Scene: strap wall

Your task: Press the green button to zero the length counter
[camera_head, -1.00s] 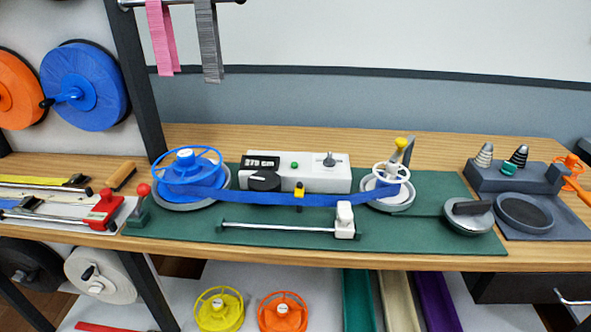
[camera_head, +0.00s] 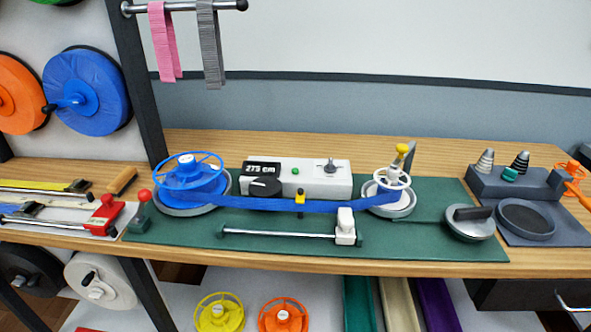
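The green button (camera_head: 295,171) is a small round knob on the top of the white counter box (camera_head: 325,181), which stands at the back of the green mat. The black length display (camera_head: 262,169) at the box's left end reads what looks like 275 cm. A black dial (camera_head: 265,187) sits on the front below the display, and a small lever (camera_head: 330,165) stands right of the button. A blue strap (camera_head: 270,204) runs in front of the box from the blue reel (camera_head: 188,183) to the white-topped spool (camera_head: 390,185). Neither of my grippers shows, and nothing covers the button.
A metal rod with a white slider (camera_head: 345,226) lies in front of the strap. A round base with a black handle (camera_head: 469,220) is at the mat's right end. A red-handled tool (camera_head: 105,214) is at left. Pink and grey straps (camera_head: 210,45) hang above left.

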